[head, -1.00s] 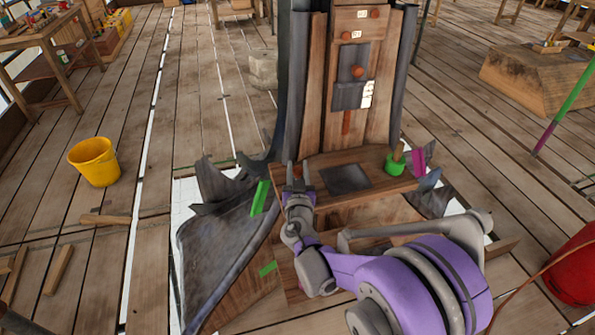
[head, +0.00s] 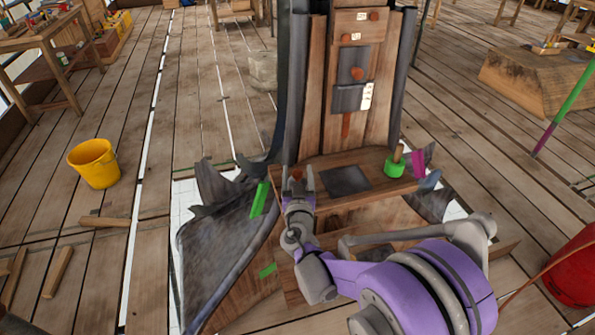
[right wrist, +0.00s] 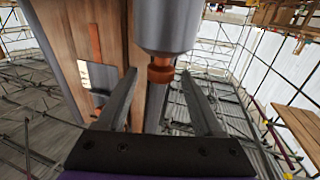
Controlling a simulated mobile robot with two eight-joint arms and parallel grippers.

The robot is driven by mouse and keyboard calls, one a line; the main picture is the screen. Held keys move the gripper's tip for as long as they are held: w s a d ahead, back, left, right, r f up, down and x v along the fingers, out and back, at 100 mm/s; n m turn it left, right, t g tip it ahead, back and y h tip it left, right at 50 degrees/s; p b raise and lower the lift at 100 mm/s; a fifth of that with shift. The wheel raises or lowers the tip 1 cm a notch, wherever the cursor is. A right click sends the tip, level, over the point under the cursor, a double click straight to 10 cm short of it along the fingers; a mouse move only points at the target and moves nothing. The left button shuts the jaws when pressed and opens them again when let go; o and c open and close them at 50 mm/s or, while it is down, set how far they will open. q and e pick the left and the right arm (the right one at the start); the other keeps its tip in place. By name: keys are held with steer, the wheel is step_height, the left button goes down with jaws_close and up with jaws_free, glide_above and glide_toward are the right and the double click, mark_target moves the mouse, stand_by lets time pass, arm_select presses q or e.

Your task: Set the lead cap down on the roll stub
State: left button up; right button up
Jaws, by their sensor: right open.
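A smooth grey cylinder, apparently the lead cap (right wrist: 167,26), fills the top middle of the right wrist view, which looks upside down. Its orange-brown knob (right wrist: 160,72) points toward my right gripper. In the head view, a small reddish knob (head: 297,173) shows between the fingers at the left end of the wooden ledge. My right gripper (head: 298,174) is open, its fingers on either side of the knob with gaps in the right wrist view (right wrist: 160,78). The roll stub cannot be made out; what the cap rests on is hidden. My left gripper is not in view.
A tall wooden column (head: 312,85) with grey edges rises behind the ledge. The ledge holds a dark square plate (head: 347,181) and a green pot (head: 394,167) at its right end. A yellow bucket (head: 94,163) stands on the left floor, a red container (head: 577,268) at lower right.

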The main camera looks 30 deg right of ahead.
steer(key=v, duration=1.1)
steer(key=s+d+f+n+g+y, duration=0.1)
steer(key=s+f+g, duration=0.25)
steer(key=s, duration=0.25)
steer(key=s+f+g+y, duration=0.1)
steer(key=s+f+g, duration=0.2)
steer(key=s+g, duration=0.15)
steer(key=s+a+f+n+g+y, duration=0.2)
steer(key=s+a+y, duration=0.4)
steer(key=s+a, duration=0.4)
steer(key=n+g, duration=0.1)
steer(key=n, duration=0.1)
steer(key=shift+a+f+n, duration=0.2)
steer(key=shift+f+n, duration=0.1)
steer(key=shift+f, duration=0.1)
